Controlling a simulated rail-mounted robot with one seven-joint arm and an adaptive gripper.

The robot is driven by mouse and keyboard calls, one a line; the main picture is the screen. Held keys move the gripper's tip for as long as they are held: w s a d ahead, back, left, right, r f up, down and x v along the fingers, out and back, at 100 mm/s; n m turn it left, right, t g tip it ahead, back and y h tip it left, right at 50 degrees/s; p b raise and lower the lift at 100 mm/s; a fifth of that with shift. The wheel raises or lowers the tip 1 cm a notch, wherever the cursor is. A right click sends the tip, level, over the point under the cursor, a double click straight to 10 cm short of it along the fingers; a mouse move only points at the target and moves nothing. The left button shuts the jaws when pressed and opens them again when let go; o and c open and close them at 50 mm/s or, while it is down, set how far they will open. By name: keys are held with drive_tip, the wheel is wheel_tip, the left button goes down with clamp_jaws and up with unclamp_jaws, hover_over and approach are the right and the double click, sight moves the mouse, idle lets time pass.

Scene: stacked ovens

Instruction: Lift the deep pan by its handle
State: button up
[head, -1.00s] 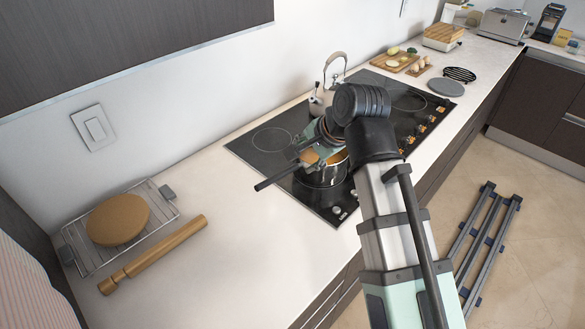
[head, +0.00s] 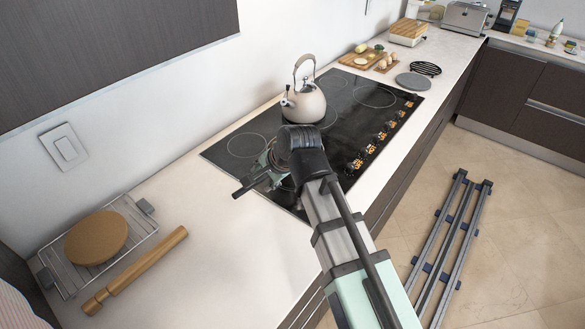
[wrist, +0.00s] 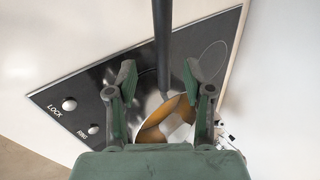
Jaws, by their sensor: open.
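The deep pan (wrist: 149,103) is a shiny metal pot with orange-brown contents or reflections inside, on the black cooktop in the wrist view. Its long dark handle (wrist: 162,35) runs up the picture from the pan's rim. My gripper (wrist: 160,78) is open, with one green-grey finger on each side of the handle and gaps visible. Whether the fingers are level with the handle or above it is hard to tell. In the head view the handle (head: 244,187) sticks out to the left below my gripper (head: 268,163); my arm hides most of the pan.
A kettle (head: 305,103) stands on the cooktop (head: 245,128) behind my gripper. A rolling pin (head: 135,270) and a rack (head: 58,278) with a round brown board (head: 96,238) lie at the left. The counter (head: 215,240) between is clear.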

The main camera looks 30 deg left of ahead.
sight(259, 179)
drive_tip(key=shift+w+p+x, duration=0.2)
drive_tip(key=shift+p+x, duration=0.65)
drive_tip(key=shift+x, duration=1.25)
drive_tip(key=shift+a+f, duration=0.4)
drive_tip(key=shift+a, duration=0.05)
drive_tip(key=shift+w+r, duration=0.1)
clamp_jaws()
